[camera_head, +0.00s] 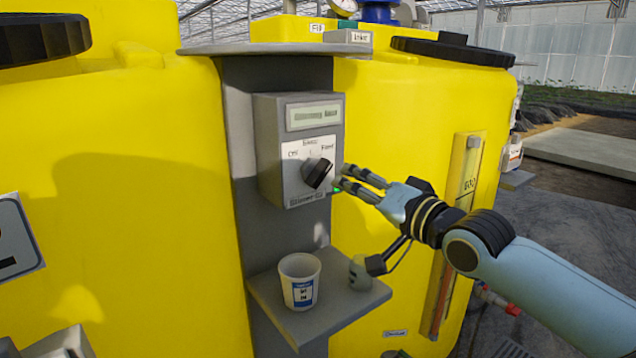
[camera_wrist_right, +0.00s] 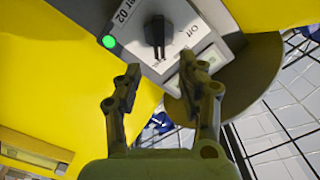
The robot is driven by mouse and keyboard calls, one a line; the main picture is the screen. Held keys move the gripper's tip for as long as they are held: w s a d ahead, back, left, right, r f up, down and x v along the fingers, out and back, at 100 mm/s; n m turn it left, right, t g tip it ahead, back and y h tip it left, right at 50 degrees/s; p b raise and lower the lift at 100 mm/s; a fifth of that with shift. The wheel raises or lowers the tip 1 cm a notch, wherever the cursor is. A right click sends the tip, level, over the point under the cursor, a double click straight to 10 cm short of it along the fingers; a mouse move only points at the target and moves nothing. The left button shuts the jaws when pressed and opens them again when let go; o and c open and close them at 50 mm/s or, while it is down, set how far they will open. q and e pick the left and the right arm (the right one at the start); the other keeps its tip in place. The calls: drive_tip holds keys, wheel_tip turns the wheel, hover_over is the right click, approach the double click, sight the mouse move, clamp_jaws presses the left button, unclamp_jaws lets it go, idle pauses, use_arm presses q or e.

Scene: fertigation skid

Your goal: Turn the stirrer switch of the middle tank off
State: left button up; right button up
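A grey switch box (camera_head: 298,150) with a small display hangs on a grey post between two yellow tanks. Its black rotary knob (camera_head: 318,173) is tilted toward the upper right, away from the "Off" label at its upper left. The knob also shows in the right wrist view (camera_wrist_right: 157,36), with part of a label ending in "02" and a lit green lamp (camera_wrist_right: 108,41) beside it. My right gripper (camera_head: 342,177) is just right of the knob, fingers spread, with no visible contact. In the wrist view the open fingers (camera_wrist_right: 160,66) straddle empty space before the knob. My left gripper is out of view.
Below the box, a grey shelf (camera_head: 335,318) carries a white paper cup (camera_head: 300,281) and a small grey cup (camera_head: 359,274). The left yellow tank (camera_head: 130,200) bears a sign with a "2". The right yellow tank (camera_head: 385,110) stands close behind my right gripper.

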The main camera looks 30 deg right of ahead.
sight(325, 173)
drive_tip(key=w+b, duration=0.1)
drive_tip(key=w, duration=0.1)
drive_tip(key=w+b, duration=0.1)
drive_tip(key=w, duration=0.2)
drive_tip(key=w+a+b, duration=0.1)
drive_tip(key=w, duration=0.1)
drive_tip(key=shift+w+f, duration=0.15)
drive_tip(key=shift+w, duration=0.2)
drive_tip(key=shift+w+a, duration=0.1)
drive_tip(key=shift+w, duration=0.4)
clamp_jaws()
